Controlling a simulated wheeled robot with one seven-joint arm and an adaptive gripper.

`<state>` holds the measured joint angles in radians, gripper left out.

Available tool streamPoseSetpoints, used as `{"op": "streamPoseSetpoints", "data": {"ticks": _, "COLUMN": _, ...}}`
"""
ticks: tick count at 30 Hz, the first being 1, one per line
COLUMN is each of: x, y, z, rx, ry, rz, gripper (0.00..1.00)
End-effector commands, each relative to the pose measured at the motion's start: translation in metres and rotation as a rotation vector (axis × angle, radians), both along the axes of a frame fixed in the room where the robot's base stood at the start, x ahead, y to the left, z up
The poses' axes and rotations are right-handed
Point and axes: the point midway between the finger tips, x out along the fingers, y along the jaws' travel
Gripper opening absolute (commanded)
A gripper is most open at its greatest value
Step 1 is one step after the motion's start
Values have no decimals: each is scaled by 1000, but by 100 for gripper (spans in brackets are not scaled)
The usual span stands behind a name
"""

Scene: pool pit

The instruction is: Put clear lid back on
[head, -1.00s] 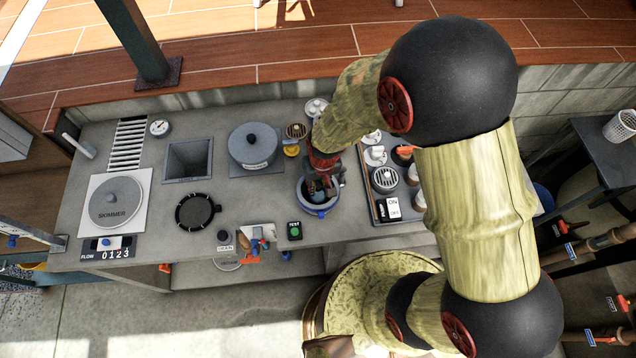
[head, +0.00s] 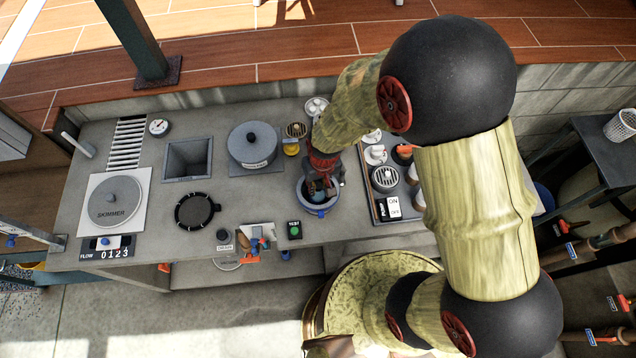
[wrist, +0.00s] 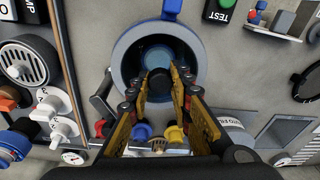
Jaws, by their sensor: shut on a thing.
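A grey lidded pot (head: 253,146) and an open square bin (head: 188,158) stand to the left. A black ring (head: 197,211) and a green TEST button (head: 294,230) are nearer. A panel with dials and a pump switch (head: 393,208) lies close on the right.

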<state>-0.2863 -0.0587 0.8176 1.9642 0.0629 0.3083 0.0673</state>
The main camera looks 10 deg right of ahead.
Motion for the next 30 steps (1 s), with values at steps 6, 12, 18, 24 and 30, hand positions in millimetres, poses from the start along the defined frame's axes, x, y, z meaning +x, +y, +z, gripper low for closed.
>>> {"op": "streamPoseSetpoints", "data": {"ticks": 6, "x": 0, "y": 0, "z": 0, "rx": 0, "ry": 0, "rz": 0, "gripper": 29}}
{"op": "streamPoseSetpoints", "data": {"ticks": 12, "x": 0, "y": 0, "z": 0, "rx": 0, "ry": 0, "rz": 0, "gripper": 41}}
{"op": "streamPoseSetpoints", "data": {"ticks": 18, "x": 0, "y": 0, "z": 0, "rx": 0, "ry": 0, "rz": 0, "gripper": 42}}
{"op": "streamPoseSetpoints", "data": {"ticks": 24, "x": 0, "y": 0, "z": 0, "rx": 0, "ry": 1, "rz": 0, "gripper": 48}}
{"op": "streamPoseSetpoints", "data": {"ticks": 30, "x": 0, "y": 0, "z": 0, "rx": 0, "ry": 1, "rz": 0, "gripper": 48}}
